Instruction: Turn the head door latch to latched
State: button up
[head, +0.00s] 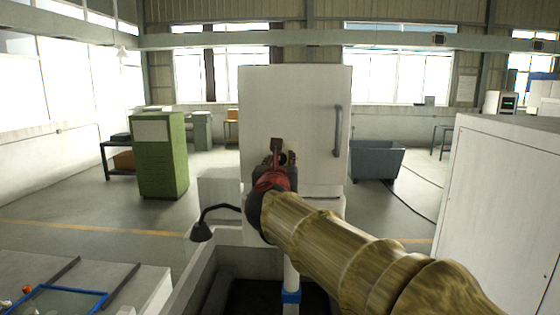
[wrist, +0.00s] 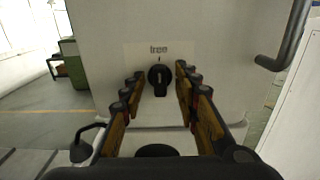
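The head door latch (wrist: 160,77) is a small black knob on a pale plate marked "free" on the white machine head door (head: 295,100). In the wrist view its light pointer line stands upright, in line with the tick under "free". My gripper (wrist: 158,88) is open, with one finger on each side of the knob in the picture; I cannot tell how far it is from the knob. In the head view my gripper (head: 280,155) is in front of the door's lower part and hides most of the latch.
A dark door handle (head: 338,131) stands out at the door's right side and shows top right in the wrist view. A black lamp (head: 201,231) is on the left below. A white cabinet (head: 500,200) stands close on the right. A green cabinet (head: 160,160) is farther back left.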

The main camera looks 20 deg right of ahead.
jog(key=shift+w, duration=0.35)
jog(key=shift+d, duration=0.1)
jog(key=shift+c, duration=0.5)
grip_shut()
